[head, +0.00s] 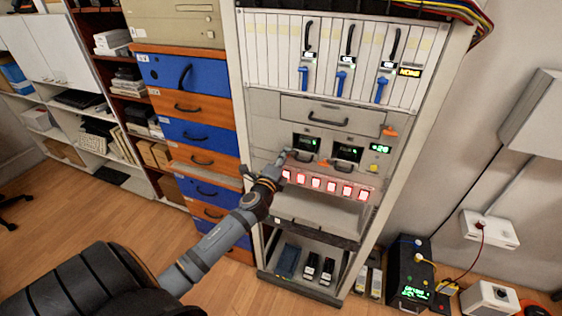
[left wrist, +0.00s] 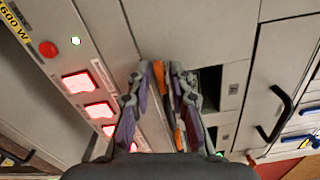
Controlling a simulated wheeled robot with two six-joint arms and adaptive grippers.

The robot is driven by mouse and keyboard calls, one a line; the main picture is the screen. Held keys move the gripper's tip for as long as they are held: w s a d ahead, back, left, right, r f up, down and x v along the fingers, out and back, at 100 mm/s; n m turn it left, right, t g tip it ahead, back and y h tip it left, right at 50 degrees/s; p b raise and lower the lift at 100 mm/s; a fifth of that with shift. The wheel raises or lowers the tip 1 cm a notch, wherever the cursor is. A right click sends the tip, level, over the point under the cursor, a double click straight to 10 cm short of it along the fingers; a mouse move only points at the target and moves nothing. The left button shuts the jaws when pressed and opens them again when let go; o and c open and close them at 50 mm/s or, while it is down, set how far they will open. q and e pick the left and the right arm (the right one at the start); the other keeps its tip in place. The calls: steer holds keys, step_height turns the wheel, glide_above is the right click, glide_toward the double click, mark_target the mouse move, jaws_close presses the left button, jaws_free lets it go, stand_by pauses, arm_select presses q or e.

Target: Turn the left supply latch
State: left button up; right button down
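The power supply row in the rack shows two dark displays, the left supply (head: 306,144) and the right supply (head: 347,153). My left gripper (head: 283,157) is at the lower left of the left supply. The left supply latch is hidden behind it in the head view. In the left wrist view the fingers of my left gripper (left wrist: 160,72) lie close together with an orange piece, apparently the left supply latch (left wrist: 158,78), between their tips. The exact contact is hard to see. An orange latch (head: 324,163) shows by the right supply. My right gripper is not in view.
A row of lit red switches (head: 316,183) lies just below the gripper; it also shows in the left wrist view (left wrist: 77,83). A drawer with a dark handle (head: 328,120) is above the supplies. Blue and orange drawers (head: 190,103) stand to the left.

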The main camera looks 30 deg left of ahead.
arm_select(q)
steer(key=v, duration=1.1)
steer(key=shift+s, duration=0.4)
steer(key=s+a+f+n+g+b, duration=0.1)
steer(key=s+a+f+n+g, duration=0.15)
steer(key=f, duration=1.05)
steer(key=s+a+f+n+g+b, duration=0.2)
steer(key=s+f+n+g, duration=0.15)
steer(key=f, duration=0.95)
steer(key=s+a+f+n+g+b, duration=0.1)
steer(key=s+a+f+n+g, duration=0.2)
steer(key=f, duration=1)
steer(key=s+d+f+n+g+h+b, duration=0.1)
steer(key=s+d+f+n+g, duration=0.15)
steer(key=s+f, duration=0.55)
steer(key=s+d+f+n+g+h+b, duration=0.1)
steer(key=s+d+f+n+g, duration=0.15)
steer(key=s+f, duration=0.5)
steer(key=s+d+f+n+g, duration=0.1)
steer(key=s+d+f, duration=0.3)
steer(key=s, duration=0.3)
steer(key=s+d+f+n+g+h+b, duration=0.1)
steer(key=s+d+f+n, duration=0.1)
steer(key=s+d+f, duration=0.3)
steer(key=shift+s+n+h, duration=0.3)
steer(key=shift+s, duration=0.55)
steer(key=shift+f, duration=0.15)
